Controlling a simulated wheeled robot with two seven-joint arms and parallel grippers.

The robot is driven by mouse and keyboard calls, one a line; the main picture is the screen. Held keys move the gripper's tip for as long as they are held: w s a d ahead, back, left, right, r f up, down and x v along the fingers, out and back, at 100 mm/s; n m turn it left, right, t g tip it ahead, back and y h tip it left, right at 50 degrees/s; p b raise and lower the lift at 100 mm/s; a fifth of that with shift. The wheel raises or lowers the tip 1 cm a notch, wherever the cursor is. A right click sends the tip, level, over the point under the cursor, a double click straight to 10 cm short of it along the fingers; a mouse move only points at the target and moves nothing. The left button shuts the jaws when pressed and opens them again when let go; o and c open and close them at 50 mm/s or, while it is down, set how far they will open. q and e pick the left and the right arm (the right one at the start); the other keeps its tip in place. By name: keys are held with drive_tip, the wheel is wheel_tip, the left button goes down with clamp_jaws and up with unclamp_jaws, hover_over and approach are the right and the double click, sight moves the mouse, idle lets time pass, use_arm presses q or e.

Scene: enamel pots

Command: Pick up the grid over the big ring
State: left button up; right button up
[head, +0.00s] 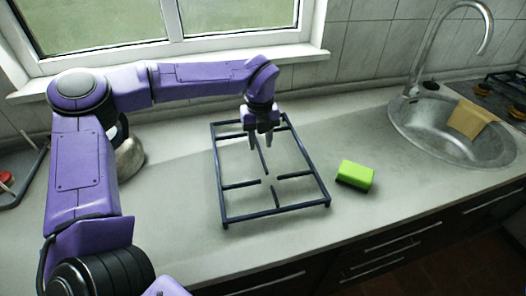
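One dark blue-grey grid (275,209) lies on the grey counter in the middle of the head view. It is a rectangular frame with short bars pointing inward. No ring shows clearly under it. My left gripper (261,147) points down over the far part of the grid. Its two fingers are apart, with a grid bar visible between and below them. I cannot tell whether the fingertips touch the bar. My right gripper is not in the view.
A green sponge (355,175) lies right of the grid. A metal sink (452,135) with a tan cloth (471,118) over its edge and a tall faucet (420,70) is at the right. A rounded pot (129,158) stands partly behind my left arm. The counter's front is clear.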

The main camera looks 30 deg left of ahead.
sight(261, 153)
use_arm(q)
drive_tip(key=shift+f, duration=0.5)
drive_tip(key=f, duration=0.2)
drive_tip(key=w+f+p, duration=0.1)
drive_tip(key=f, duration=0.1)
drive_tip(key=shift+a+f+p, duration=0.1)
drive_tip(key=shift+f+p, duration=0.2)
drive_tip(key=shift+f, duration=0.05)
drive_tip(key=shift+s+f, duration=0.2)
drive_tip(key=shift+f, duration=0.05)
clamp_jaws()
drive_tip(key=shift+w+r, duration=0.1)
drive_tip(key=shift+r, duration=0.05)
